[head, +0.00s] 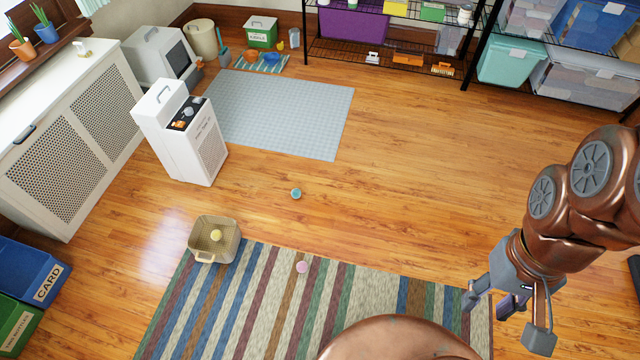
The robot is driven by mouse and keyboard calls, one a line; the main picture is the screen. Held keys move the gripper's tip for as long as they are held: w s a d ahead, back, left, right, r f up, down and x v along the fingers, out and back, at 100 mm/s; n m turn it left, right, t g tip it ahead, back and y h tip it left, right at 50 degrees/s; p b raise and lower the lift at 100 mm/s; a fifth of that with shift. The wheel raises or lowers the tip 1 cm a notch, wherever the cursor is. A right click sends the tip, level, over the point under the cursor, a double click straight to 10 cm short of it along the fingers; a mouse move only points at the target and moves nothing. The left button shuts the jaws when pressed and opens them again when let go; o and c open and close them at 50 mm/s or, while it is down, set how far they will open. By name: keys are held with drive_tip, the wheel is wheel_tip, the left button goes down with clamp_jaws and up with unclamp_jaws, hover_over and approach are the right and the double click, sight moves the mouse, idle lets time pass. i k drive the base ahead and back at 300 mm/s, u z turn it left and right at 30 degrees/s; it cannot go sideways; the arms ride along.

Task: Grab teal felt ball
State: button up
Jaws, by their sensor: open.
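The teal felt ball (296,193) lies alone on the wooden floor near the middle of the head view, between the grey mat and the striped rug.
A tan basket (213,238) with a yellow ball (216,235) in it stands at the striped rug's (262,290) corner. A pink ball (302,267) lies on the rug. A white appliance (190,140) stands left of the teal ball. Floor right of the ball is clear.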

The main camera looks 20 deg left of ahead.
sight(296, 193)
drive_tip(key=z, duration=0.05)
drive_tip(key=i, duration=2.35)
drive_tip(key=u, duration=3.3)
